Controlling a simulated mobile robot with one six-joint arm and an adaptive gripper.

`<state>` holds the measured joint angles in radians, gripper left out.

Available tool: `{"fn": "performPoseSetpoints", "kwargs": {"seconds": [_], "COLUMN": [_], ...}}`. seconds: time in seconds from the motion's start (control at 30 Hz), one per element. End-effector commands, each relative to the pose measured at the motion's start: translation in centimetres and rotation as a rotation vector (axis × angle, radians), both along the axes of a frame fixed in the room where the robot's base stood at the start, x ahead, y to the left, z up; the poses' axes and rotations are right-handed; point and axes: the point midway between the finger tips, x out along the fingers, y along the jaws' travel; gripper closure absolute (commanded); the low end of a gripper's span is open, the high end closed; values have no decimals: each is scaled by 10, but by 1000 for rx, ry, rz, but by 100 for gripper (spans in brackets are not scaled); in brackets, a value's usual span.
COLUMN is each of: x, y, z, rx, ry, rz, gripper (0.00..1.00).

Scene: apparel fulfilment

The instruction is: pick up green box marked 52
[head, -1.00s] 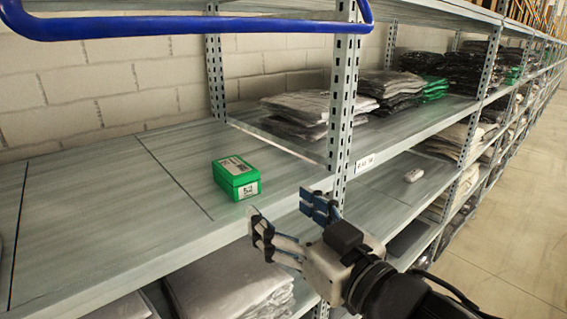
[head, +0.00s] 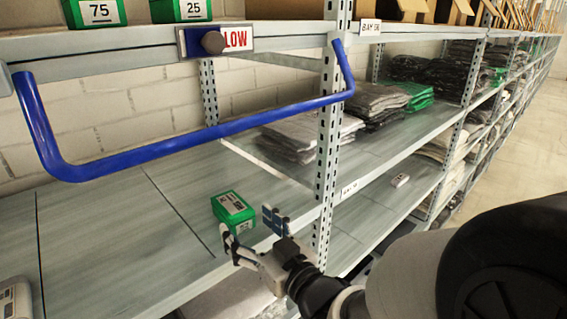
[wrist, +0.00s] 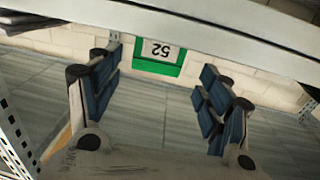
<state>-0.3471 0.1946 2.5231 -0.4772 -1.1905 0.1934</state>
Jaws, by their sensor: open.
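The green box marked 52 (head: 232,209) lies on the middle shelf near its front edge, with a pale label on top. In the wrist view the box (wrist: 155,68) shows beyond the fingers and roughly between them, its number upside down. My gripper (head: 250,232) is open and empty, at the shelf's front edge just in front of the box. In the wrist view the blue-padded fingers (wrist: 160,88) are spread wide, apart from the box.
A blue bar (head: 200,136) hangs across the bay above the shelf. A perforated upright (head: 328,150) stands right of the box. Green boxes marked 75 (head: 95,12) and 25 (head: 180,10) sit on the upper shelf. Bagged garments (head: 300,135) lie behind.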

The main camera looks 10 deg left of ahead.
Motion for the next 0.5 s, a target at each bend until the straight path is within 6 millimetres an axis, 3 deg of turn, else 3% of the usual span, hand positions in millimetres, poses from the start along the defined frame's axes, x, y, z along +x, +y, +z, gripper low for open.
{"fn": "performPoseSetpoints", "kwargs": {"seconds": [0.5], "x": [25], "y": [25], "z": [0], "rx": [-4], "ry": [-2], "rz": [-4], "gripper": [28]}}
